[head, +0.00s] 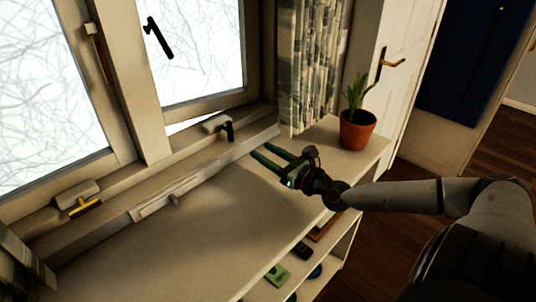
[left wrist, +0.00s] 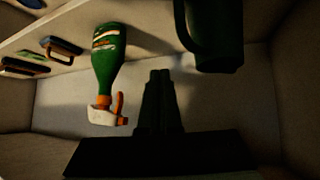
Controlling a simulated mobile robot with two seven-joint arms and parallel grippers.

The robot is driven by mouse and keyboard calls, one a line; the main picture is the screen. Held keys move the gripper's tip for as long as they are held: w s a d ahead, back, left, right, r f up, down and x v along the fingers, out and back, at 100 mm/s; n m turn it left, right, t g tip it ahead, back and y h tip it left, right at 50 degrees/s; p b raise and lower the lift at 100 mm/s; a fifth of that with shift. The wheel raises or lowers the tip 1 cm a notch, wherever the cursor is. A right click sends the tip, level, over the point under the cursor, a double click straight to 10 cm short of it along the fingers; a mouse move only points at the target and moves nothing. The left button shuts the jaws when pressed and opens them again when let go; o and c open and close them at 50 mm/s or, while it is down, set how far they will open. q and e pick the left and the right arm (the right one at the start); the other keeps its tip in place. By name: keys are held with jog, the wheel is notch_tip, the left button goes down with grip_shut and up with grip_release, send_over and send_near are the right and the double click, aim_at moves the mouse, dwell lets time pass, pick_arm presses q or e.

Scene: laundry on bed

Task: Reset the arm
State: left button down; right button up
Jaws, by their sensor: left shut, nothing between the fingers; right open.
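My right gripper (head: 268,158) is in the head view, reaching in from the right over the cabinet top (head: 215,225). Its two green fingers are apart, with nothing between them, and point toward the window sill. My left gripper (left wrist: 160,78) shows in the left wrist view as a dark shape with its fingers together and nothing held. It does not show in the head view. In the left wrist view, a green spray bottle (left wrist: 107,62) with a white and orange nozzle appears beside the left fingers, and a dark green container (left wrist: 214,35) appears on their other side.
A potted plant (head: 357,130) stands at the cabinet's far right end, near the curtain (head: 310,70). The window (head: 200,45) is behind the sill. Small items, including a green one (head: 278,275), lie on the shelf below. The cabinet top is mostly clear.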

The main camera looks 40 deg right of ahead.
jog(key=shift+s, duration=0.25)
dwell(0.5)
